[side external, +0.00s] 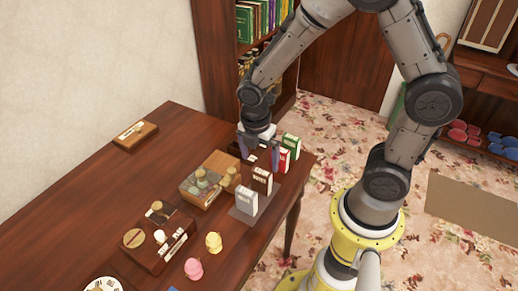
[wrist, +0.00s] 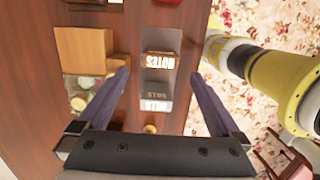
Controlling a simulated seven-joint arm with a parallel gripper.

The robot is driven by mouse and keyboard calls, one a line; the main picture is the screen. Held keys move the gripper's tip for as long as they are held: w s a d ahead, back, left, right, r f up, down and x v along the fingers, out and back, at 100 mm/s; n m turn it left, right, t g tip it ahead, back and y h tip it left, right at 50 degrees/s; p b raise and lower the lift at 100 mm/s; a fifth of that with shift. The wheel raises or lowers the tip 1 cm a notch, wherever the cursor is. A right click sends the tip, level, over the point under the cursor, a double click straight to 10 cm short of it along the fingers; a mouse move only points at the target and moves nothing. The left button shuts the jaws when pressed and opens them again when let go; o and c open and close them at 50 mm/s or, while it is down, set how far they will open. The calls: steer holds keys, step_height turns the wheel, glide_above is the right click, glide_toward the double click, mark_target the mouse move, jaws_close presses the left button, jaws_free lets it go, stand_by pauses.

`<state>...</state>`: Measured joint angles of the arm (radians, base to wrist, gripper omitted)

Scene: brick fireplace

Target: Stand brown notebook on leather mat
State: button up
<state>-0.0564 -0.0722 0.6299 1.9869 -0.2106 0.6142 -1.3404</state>
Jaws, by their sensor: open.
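The brown notebook (side external: 258,180), its spine lettered in white, stands upright on the dark mat (side external: 238,216) behind a grey book (side external: 246,201). In the wrist view the brown notebook (wrist: 160,61) shows end-on, lettering upside down. My gripper (side external: 260,158) is open and empty, pointing down just above and behind the brown notebook. In the wrist view my fingers (wrist: 168,74) lie apart on either side of the notebook, with clear gaps. No contact is visible.
A red book (side external: 282,160) and a green book (side external: 291,146) stand behind, near the table's right edge. A wooden box of small items (side external: 208,180), a stamp tray (side external: 160,240), and yellow (side external: 214,242) and pink (side external: 194,268) figures lie left. The table's far left is mostly clear.

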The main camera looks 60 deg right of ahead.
steer(key=s+r+m+t, duration=0.2)
steer(key=s+r+m, duration=0.4)
steer(key=r+m, duration=0.3)
steer(key=s+a+r+m+t+y, duration=0.1)
steer(key=s+r+m+t, duration=0.2)
steer(key=s+r+m, duration=0.4)
step_height(320, 180, up, 3)
steer(key=shift+f+m+t, duration=0.1)
steer(key=shift+m+t, duration=0.2)
steer(key=shift+m, duration=0.7)
